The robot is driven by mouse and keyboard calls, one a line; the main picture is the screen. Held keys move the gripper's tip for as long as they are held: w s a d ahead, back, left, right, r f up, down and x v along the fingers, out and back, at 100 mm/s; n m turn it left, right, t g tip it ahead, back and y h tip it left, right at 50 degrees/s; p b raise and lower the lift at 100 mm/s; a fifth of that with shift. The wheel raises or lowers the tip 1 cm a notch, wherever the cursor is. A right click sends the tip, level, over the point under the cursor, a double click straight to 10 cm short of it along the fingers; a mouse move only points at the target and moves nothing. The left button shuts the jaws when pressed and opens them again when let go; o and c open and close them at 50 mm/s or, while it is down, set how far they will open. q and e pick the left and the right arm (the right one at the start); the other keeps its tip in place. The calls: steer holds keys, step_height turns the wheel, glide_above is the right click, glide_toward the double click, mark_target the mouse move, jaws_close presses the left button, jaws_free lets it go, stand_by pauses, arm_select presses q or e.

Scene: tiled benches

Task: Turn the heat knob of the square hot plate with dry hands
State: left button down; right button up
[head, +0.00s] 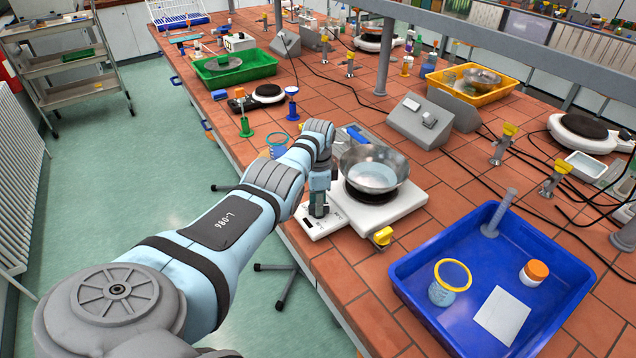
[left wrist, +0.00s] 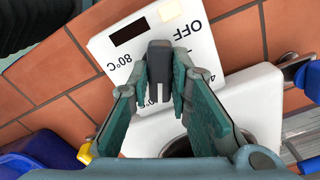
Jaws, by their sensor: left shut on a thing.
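The square hot plate (head: 405,203) is white and stands near the bench's front edge, with a metal bowl (head: 373,168) on its dark round top. Its control panel (head: 312,228) faces the front; in the left wrist view the panel (left wrist: 178,25) shows "OFF" and "80°C" marks and a dark display. My left gripper (head: 319,208) points down over this panel. In the left wrist view the gripper (left wrist: 158,85) is shut on the dark grey heat knob (left wrist: 159,60), with a finger on each side. The knob is mostly hidden in the head view. My right gripper is not in view.
A blue tray (head: 405,290) with a yellow-rimmed beaker (head: 450,283), an orange-capped jar (head: 534,272) and a white card lies at the right. A yellow-handled tap (head: 383,237) is close beside the hot plate. A grey socket box (head: 432,122) and cables lie behind.

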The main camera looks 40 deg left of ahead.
arm_select(q)
steer(key=shift+d+m, duration=0.1)
steer(key=shift+m, duration=0.3)
steer(key=shift+f, duration=0.1)
steer(key=c, duration=1.5)
jaws_free()
steer(key=shift+w, duration=0.1)
steer(key=shift+r, duration=0.2)
step_height(320, 180, up, 12)
steer(key=shift+f, duration=0.15)
